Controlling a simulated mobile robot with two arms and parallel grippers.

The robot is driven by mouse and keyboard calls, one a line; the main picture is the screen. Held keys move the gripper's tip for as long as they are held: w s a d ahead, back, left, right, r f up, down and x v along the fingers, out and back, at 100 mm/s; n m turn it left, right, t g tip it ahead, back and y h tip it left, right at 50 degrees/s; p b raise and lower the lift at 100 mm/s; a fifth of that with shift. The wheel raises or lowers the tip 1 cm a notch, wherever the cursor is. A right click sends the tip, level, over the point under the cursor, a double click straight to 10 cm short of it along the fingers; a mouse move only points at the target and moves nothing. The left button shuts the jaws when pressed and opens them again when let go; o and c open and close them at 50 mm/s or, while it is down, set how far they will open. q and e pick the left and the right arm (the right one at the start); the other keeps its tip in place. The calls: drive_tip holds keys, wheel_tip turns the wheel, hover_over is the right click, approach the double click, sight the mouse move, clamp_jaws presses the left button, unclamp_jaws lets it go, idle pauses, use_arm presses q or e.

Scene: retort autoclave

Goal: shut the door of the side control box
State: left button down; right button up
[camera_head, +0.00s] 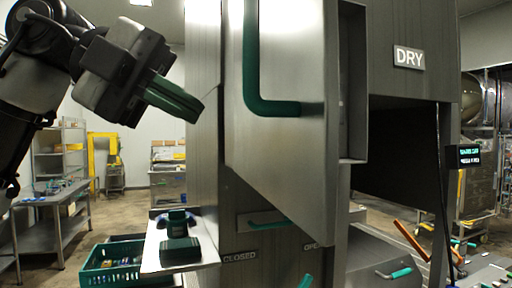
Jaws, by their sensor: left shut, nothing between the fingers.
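The metal door (285,140) stands open, swung out toward me from the grey cabinet; I take it to be the control box door. It carries a green L-shaped handle (272,105). The box opening (352,90) shows as a narrow strip to the right of the door. My left gripper (194,111) is shut and empty, with its green fingers pointing right and down. It is left of the door and appears apart from it. My right gripper is not in view.
A small shelf (205,257) with dark green items juts out below left, above a green crate (110,268). The cabinet bears a DRY sign (409,57). An orange lever (411,241) and a small display (463,156) are at right. A workbench (50,205) stands at far left.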

use_arm(q)
drive_tip(key=s+a+r+n+t+y, duration=0.2)
drive_tip(key=s+a+r+t+y, duration=0.1)
drive_tip(key=s, duration=0.1)
drive_tip(key=p, duration=0.2)
approach(281, 168)
drive_tip(key=x, duration=0.5)
drive_tip(key=shift+d+f, duration=0.1)
drive_tip(key=shift+f, duration=0.35)
drive_tip(key=shift+w+d+f+p, duration=0.1)
drive_tip(key=shift+d+p, duration=0.2)
drive_tip(key=shift+d, duration=0.2)
